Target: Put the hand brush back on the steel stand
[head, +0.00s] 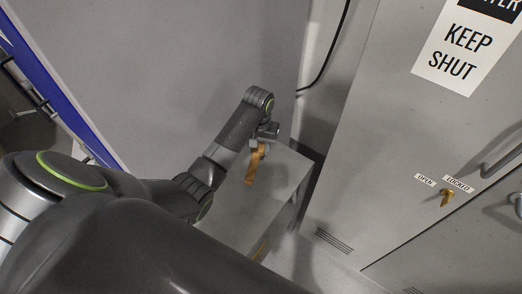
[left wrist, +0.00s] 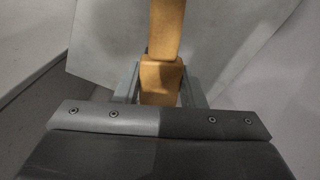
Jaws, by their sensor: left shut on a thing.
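The wooden hand brush (head: 252,172) hangs from my left gripper (head: 260,146) over the steel stand (head: 285,175), near the middle of the head view. In the left wrist view the brush (left wrist: 166,28) runs up from between the fingers (left wrist: 160,92), which are shut on its orange-brown wood. The stand's flat grey top (left wrist: 108,45) shows behind it. I cannot tell whether the brush touches the top. Bristles are not visible. My right gripper is not in view.
A grey cabinet (head: 385,130) with a "KEEP SHUT" sign (head: 460,55), a brass key (head: 447,198) and handles stands to the right of the stand. A plain grey panel (head: 170,70) rises behind the arm. A black cable (head: 330,55) hangs at the back.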

